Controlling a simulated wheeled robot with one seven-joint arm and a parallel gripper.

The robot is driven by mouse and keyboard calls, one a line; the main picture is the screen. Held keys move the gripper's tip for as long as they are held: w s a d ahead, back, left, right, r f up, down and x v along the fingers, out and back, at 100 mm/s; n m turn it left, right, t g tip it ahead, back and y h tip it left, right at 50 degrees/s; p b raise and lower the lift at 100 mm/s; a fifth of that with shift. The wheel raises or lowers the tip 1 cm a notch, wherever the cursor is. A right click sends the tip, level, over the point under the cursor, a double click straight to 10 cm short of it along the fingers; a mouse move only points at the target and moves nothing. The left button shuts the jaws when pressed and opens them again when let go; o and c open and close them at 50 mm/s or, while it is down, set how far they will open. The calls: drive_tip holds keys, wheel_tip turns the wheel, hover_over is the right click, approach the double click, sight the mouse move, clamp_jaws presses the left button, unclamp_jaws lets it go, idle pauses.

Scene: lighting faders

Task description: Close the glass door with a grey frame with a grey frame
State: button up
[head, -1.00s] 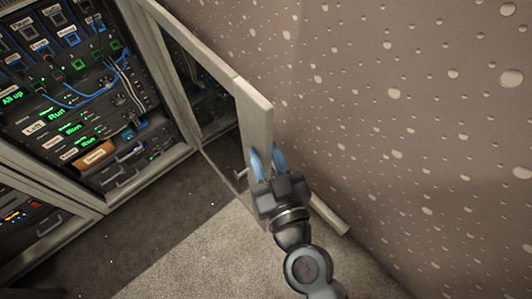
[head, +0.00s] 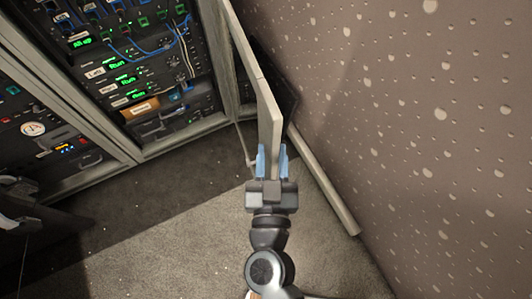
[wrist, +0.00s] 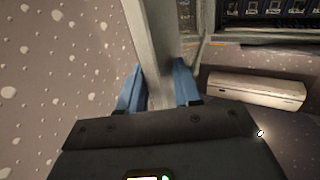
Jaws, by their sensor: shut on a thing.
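The glass door with a grey frame (head: 269,115) stands open, swung out from the right side of the equipment rack and seen nearly edge-on in the head view. My gripper (head: 271,160) is shut on the free edge of its frame, with one blue finger on each side. In the wrist view the grey frame (wrist: 159,45) runs up between the two blue fingers of my gripper (wrist: 160,88). A small handle (head: 250,161) sticks out on the left side of the door beside my left finger. The glass is mostly hidden at this angle.
The rack (head: 150,85) holds panels with green displays, cables and knobs. A second rack section (head: 45,130) stands to its left. A dotted wall (head: 420,120) with a pale skirting board (head: 325,185) lies close on the right. The carpet (head: 180,235) before the rack is clear.

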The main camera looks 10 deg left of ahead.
drive_tip(key=shift+s+a, duration=0.3)
drive_tip(key=shift+a, duration=0.25)
drive_tip(key=s+a+m+h, duration=0.1)
drive_tip(key=s+a+h, duration=0.1)
drive_tip(key=a, duration=0.5)
drive_tip(key=shift+s+m+h+p, duration=0.3)
drive_tip(key=shift+s+p, duration=0.05)
drive_tip(key=shift+s, duration=0.05)
idle(0.3)
drive_tip(key=o, duration=0.7)
drive_tip(key=shift+o, duration=0.2)
drive_tip(key=shift+s, duration=0.1)
